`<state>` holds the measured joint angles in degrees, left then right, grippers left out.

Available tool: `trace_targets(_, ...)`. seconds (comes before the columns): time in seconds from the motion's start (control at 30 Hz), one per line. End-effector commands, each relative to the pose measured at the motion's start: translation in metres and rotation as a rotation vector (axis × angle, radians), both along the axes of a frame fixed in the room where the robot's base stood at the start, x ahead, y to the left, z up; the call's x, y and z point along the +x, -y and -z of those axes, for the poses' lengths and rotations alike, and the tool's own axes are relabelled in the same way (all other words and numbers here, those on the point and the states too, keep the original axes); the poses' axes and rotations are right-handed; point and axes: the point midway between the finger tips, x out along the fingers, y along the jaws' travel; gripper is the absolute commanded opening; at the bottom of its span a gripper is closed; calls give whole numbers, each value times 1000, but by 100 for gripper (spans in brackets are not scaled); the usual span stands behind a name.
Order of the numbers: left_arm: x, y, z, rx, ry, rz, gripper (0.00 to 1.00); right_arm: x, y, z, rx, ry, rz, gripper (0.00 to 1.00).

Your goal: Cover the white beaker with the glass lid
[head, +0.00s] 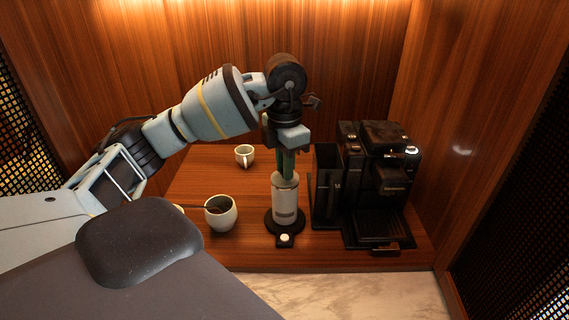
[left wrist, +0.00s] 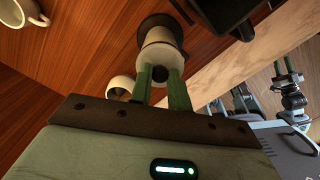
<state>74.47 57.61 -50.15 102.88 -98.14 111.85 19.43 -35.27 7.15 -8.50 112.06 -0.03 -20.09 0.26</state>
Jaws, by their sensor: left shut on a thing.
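The white beaker (head: 285,205) stands upright on a round black base near the front edge of the wooden counter. In the left wrist view the beaker (left wrist: 160,38) lies just beyond the green fingertips. My left gripper (head: 286,172) points down directly above it. Its fingers are shut on a small dark knob (left wrist: 160,74), which looks like that of the glass lid. The clear part of the lid is hard to make out, and I cannot tell whether it touches the beaker's rim. My right gripper (left wrist: 285,68) shows small at the right of the left wrist view, its fingers apart.
A black coffee machine (head: 385,185) stands close to the right of the beaker. A white pot (head: 221,213) with a dark inside and a dark handle or spoon is to its left. A white cup (head: 244,155) stands farther back. The counter between cup and beaker is clear.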

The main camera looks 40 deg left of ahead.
Motion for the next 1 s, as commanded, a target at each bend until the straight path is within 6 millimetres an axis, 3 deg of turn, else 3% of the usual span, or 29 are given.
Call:
trace_targets(0.17, 0, 0, 2, 0, -5, 1, 0, -1, 0, 1, 0, -2, 0, 36)
trace_targets(0.2, 0, 0, 2, 0, -5, 1, 22, -1, 0, 1, 0, -2, 0, 36)
trace_targets(0.37, 0, 0, 2, 0, -4, 1, 43, 0, 0, 1, 0, -1, 0, 36)
trace_targets(0.57, 0, 0, 1, 0, -3, 1, 43, 0, 0, 0, 0, -1, 0, 36)
trace_targets(0.73, 0, 0, 1, 0, -3, 1, 65, 0, 0, 0, 0, -1, 0, 36)
trace_targets(1.0, 0, 0, 1, 0, -3, 0, 65, 0, 0, 0, 0, 0, 0, 36)
